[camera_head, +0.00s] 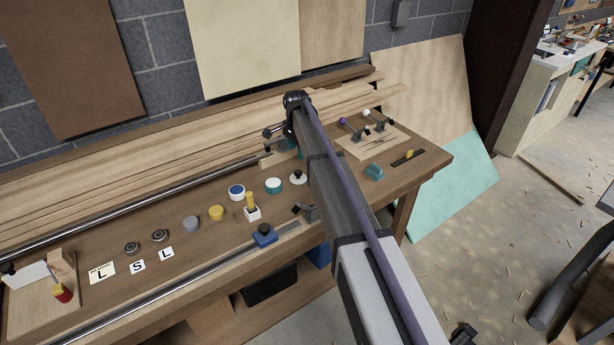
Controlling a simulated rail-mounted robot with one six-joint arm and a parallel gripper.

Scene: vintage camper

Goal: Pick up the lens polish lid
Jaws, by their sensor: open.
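Several small round pieces stand in a loose row on the wooden workbench (185,262). They include a blue-rimmed white one (237,192), a teal-rimmed white one (273,186), a white one with a dark knob (298,177), a yellow one (217,213) and a grey one (191,224). I cannot tell which is the lens polish lid; no lettering is readable on them. My gripper (276,134) is open, above the back of the bench, behind the row and apart from it. My arm hides part of the bench, and the fingers are small and dark.
Long planks (130,165) lie along the back by the wall. Metal rails run along the bench. A yellow brush in a white holder (252,213) and a blue clamp-like block (264,236) stand near the row. A wooden jig board (372,146) is at right.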

